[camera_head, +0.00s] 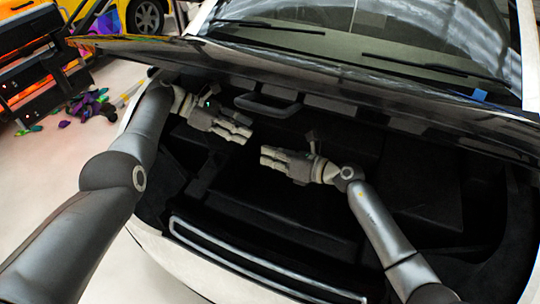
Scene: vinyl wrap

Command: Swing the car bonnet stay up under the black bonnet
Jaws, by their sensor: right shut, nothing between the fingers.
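The black bonnet (330,75) is raised over the open front bay of a white car and spans the upper part of the head view. I cannot clearly make out the bonnet stay. A long pale-edged bar (262,266) runs along the bay's front edge, and I cannot tell if it is the stay. My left gripper (242,131) is over the bay, just under the bonnet's edge, with its fingers pointing right; I cannot tell if it is open. My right gripper (264,157) is shut and empty, lower and a little to the right, fingers pointing left. The two are apart.
A grey loop handle (268,106) shows just beneath the bonnet's edge. Dark covers (410,185) fill the bay, ringed by white bodywork (165,262). An orange and black cart (30,75) and colourful scraps (90,105) are at the left, where the floor (45,180) is mostly clear.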

